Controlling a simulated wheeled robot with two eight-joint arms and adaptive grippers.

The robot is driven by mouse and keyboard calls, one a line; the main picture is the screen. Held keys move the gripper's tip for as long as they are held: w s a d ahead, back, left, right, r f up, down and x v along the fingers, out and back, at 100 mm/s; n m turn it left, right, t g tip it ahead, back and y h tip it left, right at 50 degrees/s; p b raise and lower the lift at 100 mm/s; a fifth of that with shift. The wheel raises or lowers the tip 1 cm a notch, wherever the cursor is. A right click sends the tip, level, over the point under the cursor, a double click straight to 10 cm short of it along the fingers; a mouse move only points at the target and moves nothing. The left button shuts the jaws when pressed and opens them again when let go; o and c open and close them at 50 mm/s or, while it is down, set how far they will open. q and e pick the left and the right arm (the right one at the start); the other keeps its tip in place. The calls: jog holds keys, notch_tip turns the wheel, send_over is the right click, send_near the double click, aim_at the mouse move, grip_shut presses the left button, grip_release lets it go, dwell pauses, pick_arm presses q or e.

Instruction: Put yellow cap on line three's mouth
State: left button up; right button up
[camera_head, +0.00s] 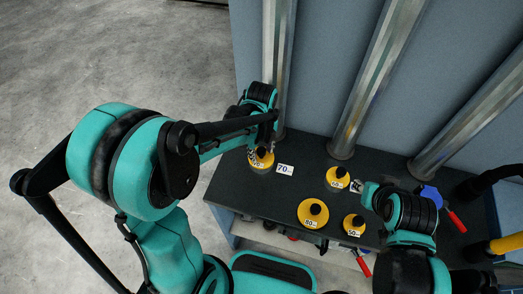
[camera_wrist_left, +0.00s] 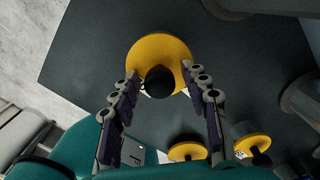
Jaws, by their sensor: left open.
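Several yellow caps with black knobs stand on the dark bench (camera_head: 310,152). One cap (camera_head: 262,158) is at the bench's left end, beside a white card reading 70 (camera_head: 285,169). My left gripper (camera_wrist_left: 162,73) is open, its fingers on either side of this cap's black knob (camera_wrist_left: 158,82). The other caps are one labelled 60 (camera_head: 338,177), a wider one labelled 80 (camera_head: 311,212) and one labelled 50 (camera_head: 354,223). Three metal pipes (camera_head: 278,60) rise behind them; no line number is readable. My right gripper (camera_head: 366,190) is near the 60 cap; its jaws are unclear.
The middle pipe (camera_head: 375,80) and right pipe (camera_head: 470,110) stand at the bench's back edge. A blue tool with a red handle (camera_head: 456,222) lies at the right. A black hose with a yellow section (camera_head: 506,243) is at the far right. A shelf with tools shows below the bench.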

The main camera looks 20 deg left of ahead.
aim_at(262, 150)
pick_arm(q)
notch_tip(262, 150, up, 12)
jog(key=p, duration=0.4)
jog(key=s+a+r+n+t, duration=0.1)
jog(key=s+n, duration=0.4)
jog(key=n, duration=0.7)
jog(key=s+a+r+n+t, duration=0.2)
jog(key=s+n+t, duration=0.3)
jog(key=n, duration=0.8)
jog(key=shift+a+n+t, duration=0.3)
jog(key=shift+a+t, duration=0.3)
jog(key=shift+a, duration=0.3)
jog(key=shift+s+r, duration=0.1)
notch_tip(262, 150, down, 7)
jog(key=b, duration=0.6)
jog(key=shift+b, duration=0.4)
